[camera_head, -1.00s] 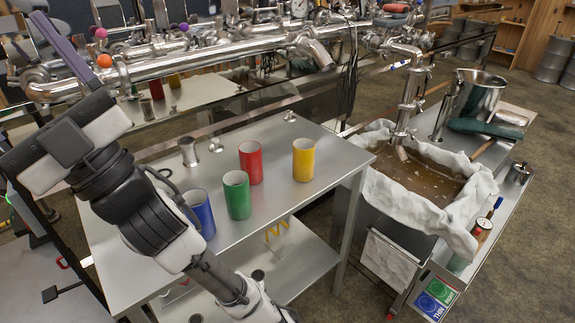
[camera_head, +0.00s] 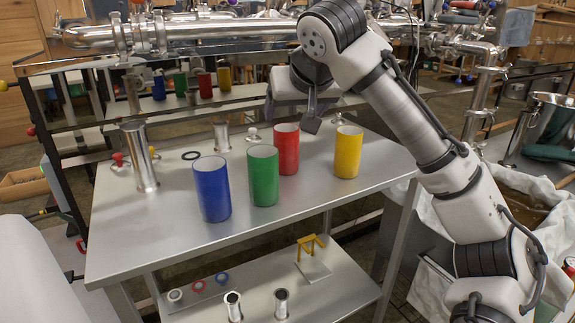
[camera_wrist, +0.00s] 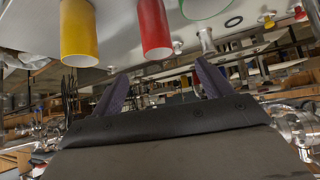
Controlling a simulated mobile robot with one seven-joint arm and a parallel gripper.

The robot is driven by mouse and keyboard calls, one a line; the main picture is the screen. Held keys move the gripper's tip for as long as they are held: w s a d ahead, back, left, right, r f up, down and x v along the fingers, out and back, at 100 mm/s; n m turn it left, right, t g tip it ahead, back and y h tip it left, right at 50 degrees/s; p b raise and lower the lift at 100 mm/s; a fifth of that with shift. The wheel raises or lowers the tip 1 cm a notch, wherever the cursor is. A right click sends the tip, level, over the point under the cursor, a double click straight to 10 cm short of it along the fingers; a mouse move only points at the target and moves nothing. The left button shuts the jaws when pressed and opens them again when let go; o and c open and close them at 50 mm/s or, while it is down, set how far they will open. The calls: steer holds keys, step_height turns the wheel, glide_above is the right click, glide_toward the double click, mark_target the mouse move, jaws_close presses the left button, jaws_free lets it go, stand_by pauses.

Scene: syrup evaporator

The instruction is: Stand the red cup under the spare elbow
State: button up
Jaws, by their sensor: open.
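The red cup (camera_head: 286,148) stands upright on the metal table, between the green cup (camera_head: 263,175) and the yellow cup (camera_head: 347,152), slightly behind the green one. My gripper (camera_head: 291,115) is open and empty, by the red cup's rim in the picture; I cannot tell the exact gap. In the wrist view the red cup (camera_wrist: 154,28) appears upside down above the open gripper (camera_wrist: 158,90), apart from the fingers. Several steel pipe fittings show, including a bent downpipe (camera_head: 131,88) at the back left; I cannot tell which is the spare elbow.
A blue cup (camera_head: 211,188) stands left of the green one. A steel tube (camera_head: 139,157) and a small steel fitting (camera_head: 221,136) stand on the table (camera_head: 330,205). Steel pipes (camera_head: 200,34) run along the back. The table's front right is clear.

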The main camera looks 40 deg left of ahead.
mark_target(289, 133)
steer(key=x, duration=1.3)
steer(key=shift+w+d+f+b, duration=0.2)
steer(key=shift+f+b, duration=0.1)
steer(key=shift+f, duration=0.2)
steer(key=c, duration=1.1)
steer(key=shift+r, duration=0.1)
steer(key=shift+c, duration=0.2)
